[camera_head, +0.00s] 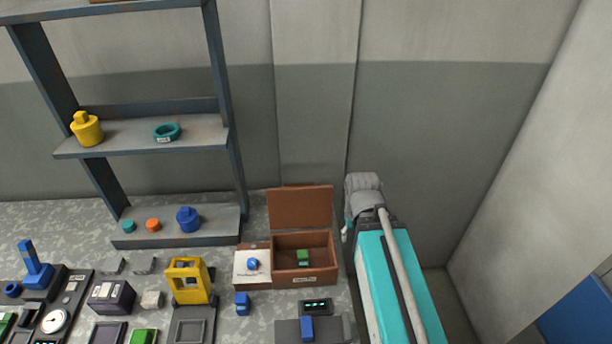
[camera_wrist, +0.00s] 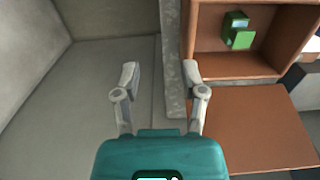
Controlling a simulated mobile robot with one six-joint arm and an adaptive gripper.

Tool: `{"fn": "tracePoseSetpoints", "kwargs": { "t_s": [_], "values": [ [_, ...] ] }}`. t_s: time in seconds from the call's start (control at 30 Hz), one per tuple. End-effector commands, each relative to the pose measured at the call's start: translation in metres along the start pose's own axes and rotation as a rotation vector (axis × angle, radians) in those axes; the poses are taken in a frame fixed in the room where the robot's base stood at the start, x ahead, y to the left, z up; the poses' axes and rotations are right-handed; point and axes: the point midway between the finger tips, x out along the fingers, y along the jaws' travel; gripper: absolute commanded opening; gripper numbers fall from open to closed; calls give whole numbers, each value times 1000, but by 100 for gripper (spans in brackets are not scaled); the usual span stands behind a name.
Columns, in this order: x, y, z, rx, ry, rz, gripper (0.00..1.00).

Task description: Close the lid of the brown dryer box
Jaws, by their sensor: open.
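The brown dryer box (camera_head: 318,277) stands on the speckled bench with its lid (camera_head: 300,208) open, raised at the back edge. A green block (camera_head: 303,257) lies inside the box. In the wrist view the box (camera_wrist: 235,66) is at the upper right, with the green block (camera_wrist: 238,32) in it and the brown lid (camera_wrist: 258,128) below. My gripper (camera_wrist: 160,72) is open and empty. It is beside the box and lid, and its right finger shows close to the lid's edge. In the head view my arm mostly hides the gripper, to the right of the box.
A white panel with a blue knob (camera_head: 254,263) adjoins the box on the left. A shelf rack (camera_head: 150,137) stands at the back left. A yellow frame (camera_head: 188,280), a blue block (camera_head: 242,303) and a small display unit (camera_head: 315,307) are in front. A wall rises behind.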

Motion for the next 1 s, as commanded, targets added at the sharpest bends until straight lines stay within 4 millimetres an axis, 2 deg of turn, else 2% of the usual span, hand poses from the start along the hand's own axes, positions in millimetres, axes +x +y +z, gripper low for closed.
{"fn": "tracePoseSetpoints", "kwargs": {
  "t_s": [0.4,0.57,0.63,0.7,0.87,1.0],
  "values": [
    [0,0,0,-2,0,-1,54],
    [-6,-2,-8,-38,-5,-11,54],
    [-10,6,-15,-81,-9,-22,54],
    [-17,5,-25,-135,-13,-36,54],
    [-37,-6,-55,-316,-26,-91,54],
    [-59,-18,-88,-525,-28,-155,54]
  ]
}}
